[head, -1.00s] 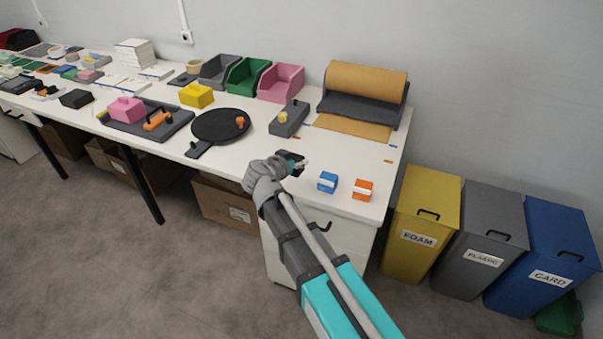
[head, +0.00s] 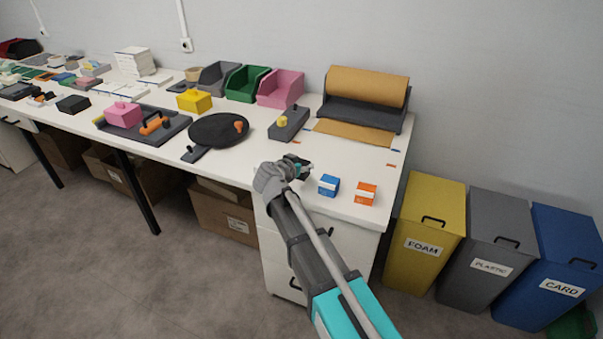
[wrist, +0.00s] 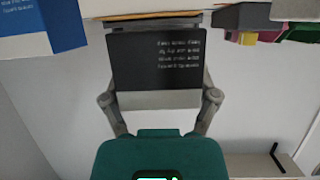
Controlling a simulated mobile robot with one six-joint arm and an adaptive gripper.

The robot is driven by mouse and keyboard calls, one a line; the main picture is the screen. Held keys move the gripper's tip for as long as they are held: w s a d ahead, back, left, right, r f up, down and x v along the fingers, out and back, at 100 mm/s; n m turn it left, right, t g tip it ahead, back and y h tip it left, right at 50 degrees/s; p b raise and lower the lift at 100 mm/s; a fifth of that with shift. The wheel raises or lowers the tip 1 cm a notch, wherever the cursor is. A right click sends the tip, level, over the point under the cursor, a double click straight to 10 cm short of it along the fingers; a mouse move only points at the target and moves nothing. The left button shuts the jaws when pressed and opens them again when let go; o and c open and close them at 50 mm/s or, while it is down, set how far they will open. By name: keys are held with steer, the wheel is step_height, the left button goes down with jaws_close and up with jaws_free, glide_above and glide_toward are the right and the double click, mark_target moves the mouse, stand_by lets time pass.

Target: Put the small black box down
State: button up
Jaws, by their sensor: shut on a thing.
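My gripper (head: 297,167) is over the right end of the white table, left of and behind a small blue box. It is shut on the small black box (wrist: 155,62), whose dark face with white print and pale lower band fills the space between the fingers in the wrist view. In the head view the black box (head: 305,171) is small and partly hidden by my gripper. I cannot tell whether its underside touches the table.
A blue-and-white box (head: 329,185) and an orange-and-white box (head: 365,193) stand to the right. A round black board (head: 217,130) is left. Bins stand beyond the table's right edge.

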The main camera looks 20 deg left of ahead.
steer(key=shift+w+f+b, duration=0.45)
steer(key=shift+f+b, duration=0.35)
steer(key=shift+f, duration=0.05)
steer(key=shift+f+b, duration=1)
steer(key=shift+f, duration=0.15)
steer(key=o, duration=0.8)
steer(key=shift+v, duration=0.8)
steer(key=p+v, duration=0.5)
steer(key=v, duration=0.7)
steer(key=shift+a, duration=0.3)
